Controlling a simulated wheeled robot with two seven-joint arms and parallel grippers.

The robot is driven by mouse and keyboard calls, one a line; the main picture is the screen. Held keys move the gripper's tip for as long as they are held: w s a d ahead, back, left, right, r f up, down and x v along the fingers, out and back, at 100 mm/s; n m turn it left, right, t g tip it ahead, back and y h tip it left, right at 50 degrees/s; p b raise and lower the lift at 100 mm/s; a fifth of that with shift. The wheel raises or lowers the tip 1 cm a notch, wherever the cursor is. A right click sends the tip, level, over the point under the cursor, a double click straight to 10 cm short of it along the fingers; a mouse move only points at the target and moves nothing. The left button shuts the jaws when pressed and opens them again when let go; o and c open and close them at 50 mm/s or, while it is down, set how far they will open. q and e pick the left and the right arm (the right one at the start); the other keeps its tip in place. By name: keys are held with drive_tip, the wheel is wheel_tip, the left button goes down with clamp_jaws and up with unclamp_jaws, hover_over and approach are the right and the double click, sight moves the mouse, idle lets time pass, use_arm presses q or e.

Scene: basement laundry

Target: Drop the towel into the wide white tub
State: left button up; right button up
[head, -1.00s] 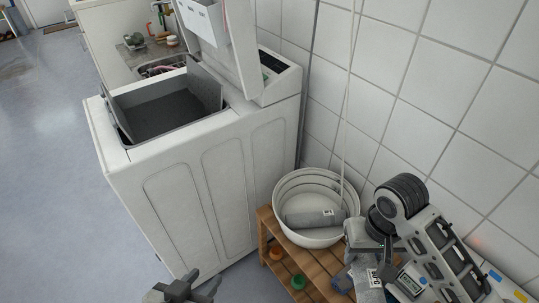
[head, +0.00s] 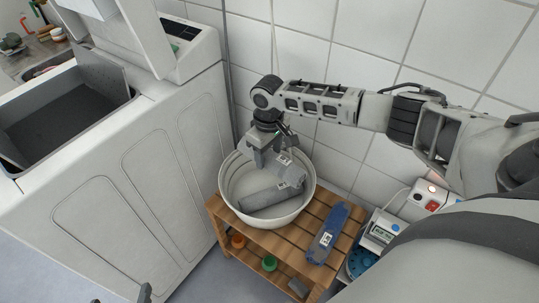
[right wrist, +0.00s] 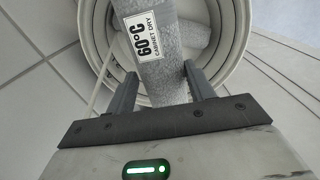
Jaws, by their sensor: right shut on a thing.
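The wide white tub (head: 228,180) stands on a slatted wooden bench; its rim also shows in the right wrist view (right wrist: 240,50). My right gripper (head: 272,165) is over the tub, shut on a grey towel (head: 292,173). In the right wrist view this towel (right wrist: 165,75) sits between the fingers, with a white "60°C CABINET DRY" label. Another grey rolled piece (head: 262,199) lies in the tub below. I cannot tell whether the two touch. Only a tip of my left gripper (head: 145,291) shows at the bottom edge.
A blue labelled roll (head: 328,234) lies on the wooden bench (head: 285,236) right of the tub. Green (head: 269,263) and orange (head: 238,241) items sit on its lower shelf. A white washer (head: 130,160) stands left; the tiled wall is behind. A small display device (head: 381,233) is at right.

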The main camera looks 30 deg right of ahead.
sight(270, 158)
drive_tip(key=shift+w+d+f, duration=0.15)
drive_tip(key=shift+w+d, duration=0.1)
drive_tip(key=shift+d, duration=0.15)
drive_tip(key=shift+f+b, duration=0.3)
drive_tip(key=shift+b, duration=0.25)
wheel_tip(270, 158, down, 2)
drive_tip(key=shift+b, duration=1.25)
drive_tip(key=shift+f, duration=0.2)
use_arm(q)
wheel_tip(270, 158, down, 10)
drive_tip(key=d+g+b, duration=0.1)
drive_tip(key=d+b, duration=0.1)
drive_tip(key=b, duration=0.2)
drive_tip(key=shift+w+d+m+g+h, duration=0.15)
drive_tip(key=shift+w+m+g+h, duration=0.15)
drive_tip(key=shift+w+h, duration=0.1)
use_arm(e)
wheel_tip(270, 158, down, 3)
drive_tip(key=shift+r, duration=0.15)
